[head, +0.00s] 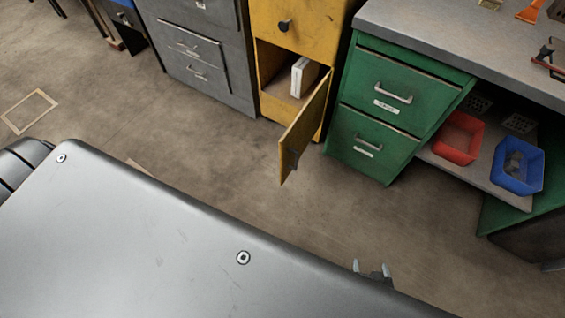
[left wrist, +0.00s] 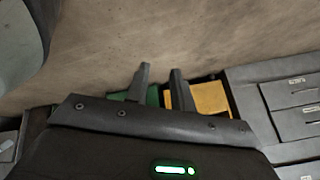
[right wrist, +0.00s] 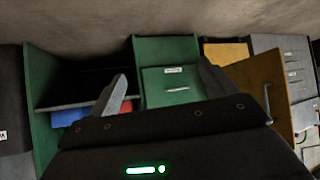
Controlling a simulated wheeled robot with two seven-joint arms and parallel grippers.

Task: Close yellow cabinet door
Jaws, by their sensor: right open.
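The yellow cabinet (head: 290,20) stands between grey and green drawer units in the head view. Its lower yellow door (head: 305,128) is swung wide open toward me, showing the interior. In the right wrist view the door (right wrist: 262,78) is on the right, past the right finger. My right gripper (head: 372,268) is open and empty, low in the head view, in front of the door and apart from it. It also shows in the right wrist view (right wrist: 163,78). My left gripper (left wrist: 160,72) shows only in the left wrist view, its fingers apart and empty.
A white book-like object (head: 298,77) stands inside the cabinet. The green drawer unit (head: 385,105) is right of the door, with a red bin (head: 458,138) and a blue bin (head: 518,168) on a shelf beyond. Grey drawers (head: 200,50) are left. The floor before the door is clear.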

